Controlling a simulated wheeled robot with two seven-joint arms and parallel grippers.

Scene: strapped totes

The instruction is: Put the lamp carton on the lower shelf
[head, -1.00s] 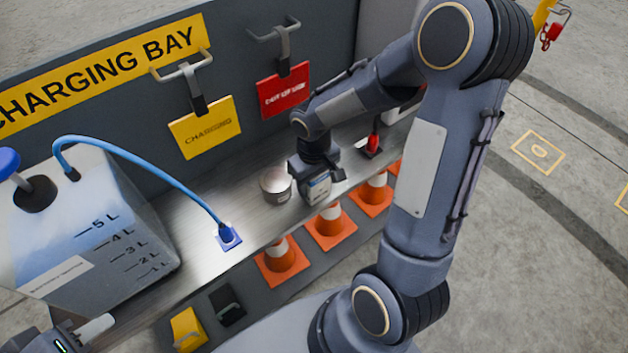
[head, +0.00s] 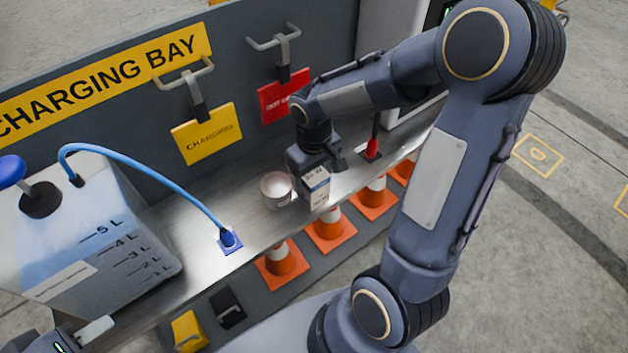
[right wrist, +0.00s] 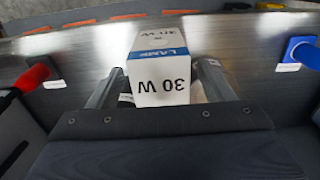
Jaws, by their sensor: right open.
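The lamp carton (head: 316,190) is a small white box with a blue "LAMP" band and "30 W" print. It stands on the metal upper surface near its front edge. In the right wrist view the carton (right wrist: 162,82) lies between the two fingers. My right gripper (right wrist: 158,72) is open around it; in the head view the gripper (head: 322,168) is over the carton's top, partly hiding it. The lower shelf (head: 262,312) is the dark grey level below, with orange cones on it. My left gripper (head: 88,336) is partly cut off at the lower left corner.
A round pale tin (head: 276,188) stands close left of the carton. A red-handled item (head: 372,150) is to the right, a blue plug (head: 229,240) to the left. Orange cones (head: 329,228) and yellow and black items (head: 188,330) occupy the lower level. A jug (head: 90,255) stands left.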

